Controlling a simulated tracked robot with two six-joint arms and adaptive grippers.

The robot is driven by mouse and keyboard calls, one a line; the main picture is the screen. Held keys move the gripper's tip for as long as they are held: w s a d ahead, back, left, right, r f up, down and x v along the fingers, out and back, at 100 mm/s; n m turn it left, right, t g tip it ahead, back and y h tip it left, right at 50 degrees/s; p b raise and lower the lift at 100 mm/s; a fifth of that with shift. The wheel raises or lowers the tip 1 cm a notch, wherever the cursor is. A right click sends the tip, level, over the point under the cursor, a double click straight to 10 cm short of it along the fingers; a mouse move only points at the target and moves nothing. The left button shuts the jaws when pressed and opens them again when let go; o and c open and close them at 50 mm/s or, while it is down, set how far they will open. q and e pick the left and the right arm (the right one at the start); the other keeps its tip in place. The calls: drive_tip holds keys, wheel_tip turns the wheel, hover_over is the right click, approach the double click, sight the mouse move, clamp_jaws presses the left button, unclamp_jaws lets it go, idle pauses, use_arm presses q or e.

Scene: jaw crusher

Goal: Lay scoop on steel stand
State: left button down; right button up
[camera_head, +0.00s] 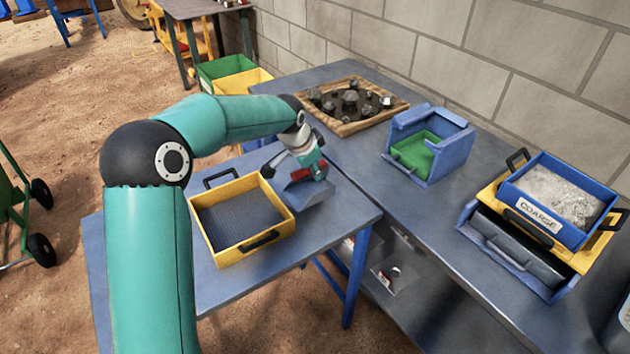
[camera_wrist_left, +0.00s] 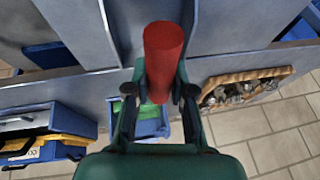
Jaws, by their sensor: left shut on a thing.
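The scoop has a red handle and a blue-grey pan (camera_head: 306,194). Its red handle (camera_wrist_left: 163,60) stands out between the fingers in the left wrist view. My left gripper (camera_head: 304,172) is shut on that handle, with the pan below it. The scoop is at the right corner of the smaller blue-grey table (camera_head: 240,283), beside the yellow tray. I cannot tell whether the pan touches the surface. No separate steel stand can be made out for certain; the gripper and scoop hide what is beneath them. My right gripper is out of view.
A yellow-rimmed mesh tray (camera_head: 268,247) sits close left of the scoop. The long bench (camera_head: 383,215) holds a wooden tray of rocks (camera_head: 341,127), a blue box with green inside (camera_head: 445,161) and a bin marked COARSE (camera_head: 562,228). A brick wall stands behind.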

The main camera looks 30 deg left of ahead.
sight(313, 190)
use_arm(q)
wheel_tip(313, 190, down, 4)
idle(0.4)
drive_tip(key=c, duration=1)
unclamp_jaws()
drive_tip(key=shift+r, duration=0.1)
drive_tip(key=v, duration=1.2)
